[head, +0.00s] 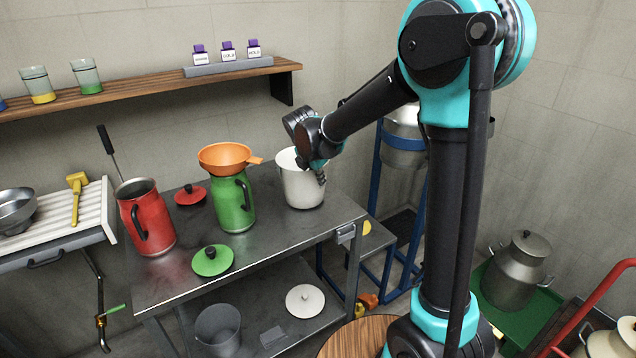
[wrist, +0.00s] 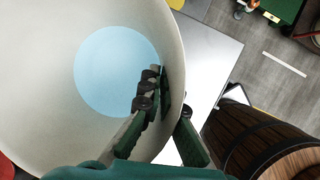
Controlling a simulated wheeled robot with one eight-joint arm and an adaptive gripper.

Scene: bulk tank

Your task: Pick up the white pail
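The white pail (head: 303,188) stands upright on the dark metal table, near its right end. In the wrist view the pail (wrist: 40,75) fills the left side, and I look down into it at a pale blue round area at its bottom. My gripper (head: 318,172) is at the pail's right rim. In the wrist view my gripper (wrist: 167,104) straddles the pail's wall, one finger inside and one outside. The fingers stand apart with a visible gap around the thin wall, so it looks open. The head view partly hides the fingertips.
The green jug (head: 234,205) with an orange funnel (head: 225,157) stands left of the pail. A red jug (head: 147,222), red lid (head: 190,194) and green lid (head: 212,261) are farther left. A wooden shelf (head: 130,88) runs above. A steel vessel (head: 404,150) in a blue stand is behind right.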

